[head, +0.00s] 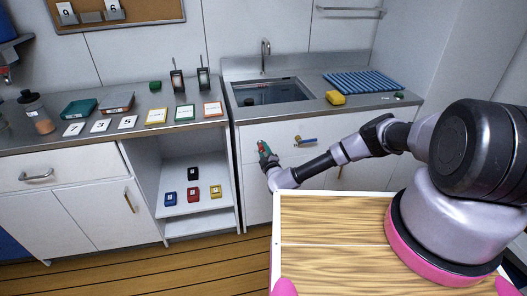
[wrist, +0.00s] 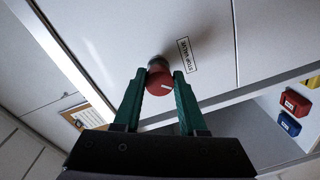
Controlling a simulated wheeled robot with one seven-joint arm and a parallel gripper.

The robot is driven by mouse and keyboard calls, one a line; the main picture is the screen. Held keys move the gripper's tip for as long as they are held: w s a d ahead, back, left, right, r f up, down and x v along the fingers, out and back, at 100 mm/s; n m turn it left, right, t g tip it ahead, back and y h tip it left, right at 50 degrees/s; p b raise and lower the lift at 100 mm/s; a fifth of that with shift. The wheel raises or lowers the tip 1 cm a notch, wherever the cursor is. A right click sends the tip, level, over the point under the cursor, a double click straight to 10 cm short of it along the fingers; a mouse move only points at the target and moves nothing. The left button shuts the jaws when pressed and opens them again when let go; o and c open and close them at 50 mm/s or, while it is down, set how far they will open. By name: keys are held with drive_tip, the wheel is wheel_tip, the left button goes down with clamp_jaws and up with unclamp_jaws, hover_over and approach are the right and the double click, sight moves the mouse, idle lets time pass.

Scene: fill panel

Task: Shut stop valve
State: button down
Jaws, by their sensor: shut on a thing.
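The stop valve is a round red knob (wrist: 160,80) with a white line on its face, on a white cabinet front. A label reading STOP VALVE (wrist: 188,58) is beside it. My gripper (wrist: 159,84) has its two green fingers closed on either side of the knob, gripping it. In the head view my gripper (head: 264,150) is at the white cabinet front under the sink, and the knob is mostly hidden by the fingers.
A blue-handled tap (head: 306,141) sticks out of the cabinet front right of my gripper. The sink (head: 268,93) is above. An open shelf (head: 200,203) with several small coloured boxes is at the left.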

drive_tip(key=m, duration=1.2)
drive_tip(key=shift+a+f+m+y, duration=0.1)
drive_tip(key=shift+f+m+y, duration=0.05)
drive_tip(key=shift+m+y, duration=0.15)
drive_tip(key=m, duration=0.6)
drive_tip(key=shift+m+t, duration=0.3)
drive_tip(key=m, duration=0.7)
drive_tip(key=shift+s+a+h, duration=0.1)
drive_tip(key=shift+s+h, duration=0.05)
drive_tip(key=shift+h, duration=0.25)
drive_tip(key=c, duration=0.6)
unclamp_jaws()
drive_tip(key=shift+o, duration=0.6)
